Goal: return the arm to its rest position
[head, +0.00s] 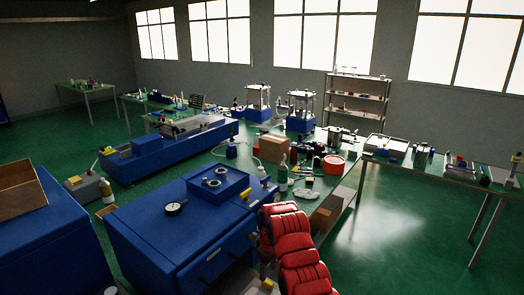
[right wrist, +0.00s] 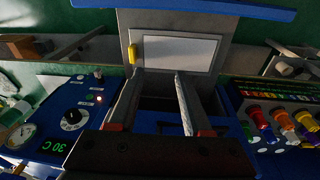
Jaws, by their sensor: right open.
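My right gripper (right wrist: 158,85) shows in the right wrist view with its two fingers apart and nothing between them. Its fingers point at a grey-framed panel with a pale window (right wrist: 175,52) and a yellow latch (right wrist: 132,54). How far the fingertips are from that panel I cannot tell. In the head view a red, segmented arm part (head: 292,245) rises at the bottom centre, beside the blue cabinet (head: 150,240). The fingers of the right gripper are not clear there. My left gripper is in neither view.
In the right wrist view a blue control panel (right wrist: 50,122) with a dial and lit red lamp is at left, and coloured knobs (right wrist: 282,118) are at right. In the head view, a cluttered bench (head: 345,180) stands behind the arm. Green floor is open at right.

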